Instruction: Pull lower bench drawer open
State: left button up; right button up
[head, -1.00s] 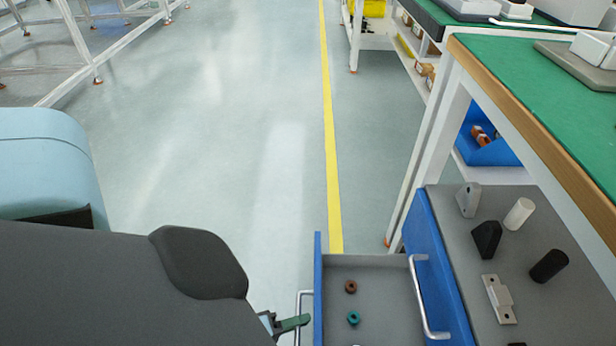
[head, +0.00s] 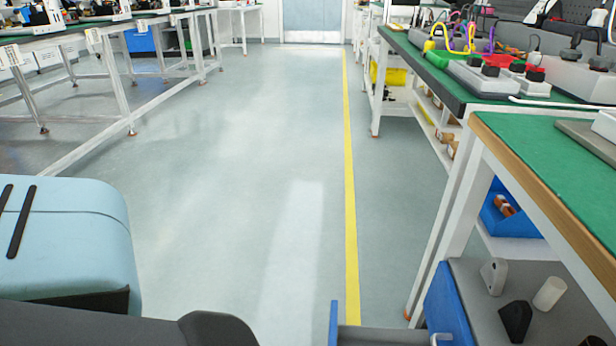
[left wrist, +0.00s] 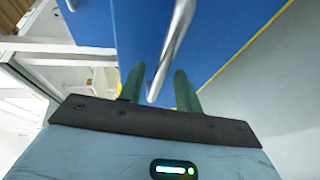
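The lower bench drawer (head: 380,336) stands out from the blue drawer unit (head: 447,305) under the green-topped bench. Only the top of its blue front (head: 334,322) and a strip of its grey inside show at the bottom of the head view. In the left wrist view its blue front (left wrist: 215,35) carries a silver bar handle (left wrist: 175,45). My left gripper (left wrist: 158,88) has its two green fingers apart, one on either side of the handle, with gaps visible. The head view does not show these fingers. My right gripper is in neither view.
Grey, black and white parts (head: 515,318) sit on the grey surface behind the upper blue front. The bench (head: 550,160) and its white leg (head: 450,225) stand at right. Open floor (head: 230,190) with a yellow line (head: 349,180) lies ahead.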

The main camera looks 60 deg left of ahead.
pick_arm(q)
jog(key=p+v, duration=0.1)
jog(key=v, duration=0.5)
jog(key=shift+s, duration=0.15)
dwell(0.3)
